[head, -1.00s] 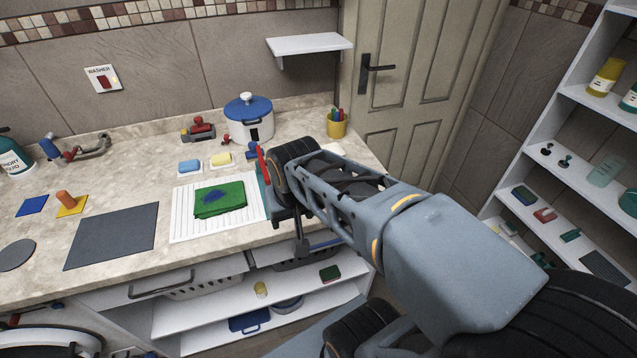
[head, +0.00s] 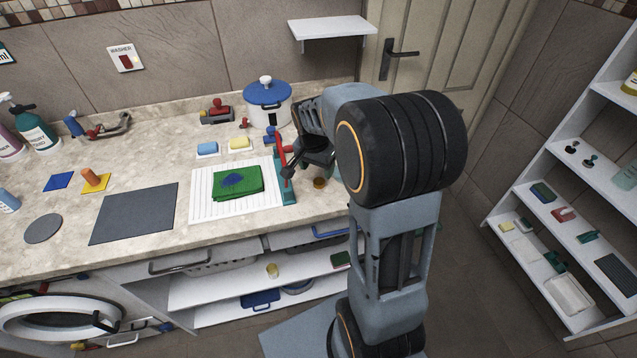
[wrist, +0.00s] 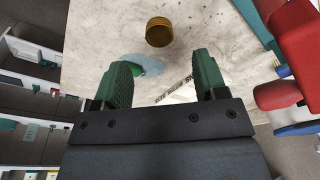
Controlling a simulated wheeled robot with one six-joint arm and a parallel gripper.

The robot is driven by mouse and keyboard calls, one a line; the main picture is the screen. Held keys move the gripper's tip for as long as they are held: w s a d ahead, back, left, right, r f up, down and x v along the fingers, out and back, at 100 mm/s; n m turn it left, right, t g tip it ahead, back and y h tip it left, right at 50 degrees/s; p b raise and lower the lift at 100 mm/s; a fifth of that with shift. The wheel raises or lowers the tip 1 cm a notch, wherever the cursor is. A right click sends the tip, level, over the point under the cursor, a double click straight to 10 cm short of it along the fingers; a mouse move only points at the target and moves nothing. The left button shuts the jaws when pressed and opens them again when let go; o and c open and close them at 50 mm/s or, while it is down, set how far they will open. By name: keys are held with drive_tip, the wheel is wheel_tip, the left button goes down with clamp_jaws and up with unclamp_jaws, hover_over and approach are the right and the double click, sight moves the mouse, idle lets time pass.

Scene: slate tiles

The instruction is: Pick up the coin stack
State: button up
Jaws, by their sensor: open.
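The coin stack (wrist: 159,32) shows in the wrist view as a short gold-brown cylinder standing upright on the pale counter, at the top middle. It also shows in the head view as a small brown round thing (head: 320,184) near the counter's right part, close to my arm. My gripper (wrist: 163,74) is open, with its two green-padded fingers apart and nothing held between them. In the wrist view the coin stack lies beyond the fingertips, roughly centred between them and not touched. In the head view my arm hides much of the gripper.
A teal-based tool with a red lever (head: 282,146) stands just left of the coin stack. A pale blue flat piece (wrist: 150,64) lies near the left finger. A green cloth (head: 236,183), a white pot with blue lid (head: 267,95) and soap dishes are farther left and back.

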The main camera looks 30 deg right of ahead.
sight(319, 181)
drive_tip(key=shift+w+d+f+p, duration=0.1)
drive_tip(key=shift+d+f+p, duration=0.1)
drive_tip(key=shift+f, duration=1.3)
drive_tip(key=shift+w+d+f+p, duration=0.1)
drive_tip(key=shift+d+f+p, duration=0.1)
drive_tip(key=shift+f, duration=1.3)
drive_tip(key=c, duration=1)
drive_tip(key=shift+r, duration=0.1)
